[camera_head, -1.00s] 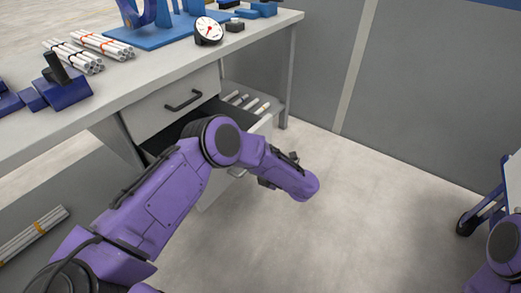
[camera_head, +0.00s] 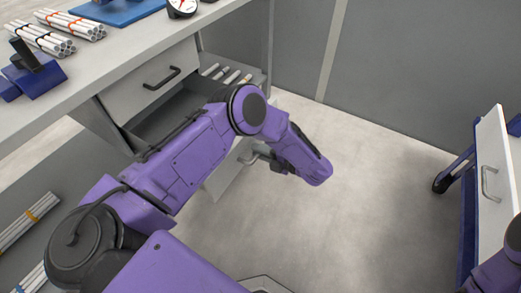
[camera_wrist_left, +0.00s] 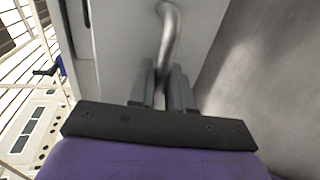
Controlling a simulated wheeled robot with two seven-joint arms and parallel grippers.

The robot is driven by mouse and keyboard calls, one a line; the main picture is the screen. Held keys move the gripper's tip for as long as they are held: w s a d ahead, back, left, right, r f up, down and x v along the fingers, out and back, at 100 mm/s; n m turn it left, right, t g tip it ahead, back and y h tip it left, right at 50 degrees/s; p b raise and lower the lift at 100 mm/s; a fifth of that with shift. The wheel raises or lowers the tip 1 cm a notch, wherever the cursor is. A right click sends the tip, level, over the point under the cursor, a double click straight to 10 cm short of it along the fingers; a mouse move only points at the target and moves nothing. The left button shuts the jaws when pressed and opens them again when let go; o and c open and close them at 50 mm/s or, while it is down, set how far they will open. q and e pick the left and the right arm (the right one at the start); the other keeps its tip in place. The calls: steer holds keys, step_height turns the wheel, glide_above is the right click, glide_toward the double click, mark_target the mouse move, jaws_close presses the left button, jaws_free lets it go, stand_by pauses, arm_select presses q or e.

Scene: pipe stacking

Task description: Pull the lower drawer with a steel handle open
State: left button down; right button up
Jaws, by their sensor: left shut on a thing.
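The lower drawer (camera_head: 226,180) of the workbench stands pulled out, its pale front well clear of the bench and its dark inside partly showing. My left arm covers much of it. My left gripper (camera_head: 268,160) is at the outer side of that front, shut on the steel handle (camera_head: 250,158). In the left wrist view the curved steel handle (camera_wrist_left: 172,30) runs down between the two grey fingers (camera_wrist_left: 165,88), beside the pale drawer front (camera_wrist_left: 122,45). Only purple parts of my right arm show at the lower right; its gripper is out of view.
The upper drawer (camera_head: 125,95) with a black handle (camera_head: 162,78) is shut. White pipes lie in bundles on the bench top (camera_head: 110,60). A blue cart with a white panel and steel handle (camera_head: 490,184) stands at right. Floor (camera_head: 370,200) between is clear.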

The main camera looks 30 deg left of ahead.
arm_select(q)
steer(key=c, duration=1.2)
jaws_free()
steer(key=d+r, duration=0.2)
steer(key=d, duration=0.8)
steer(key=shift+w+d, duration=0.15)
steer(key=shift+w, duration=0.1)
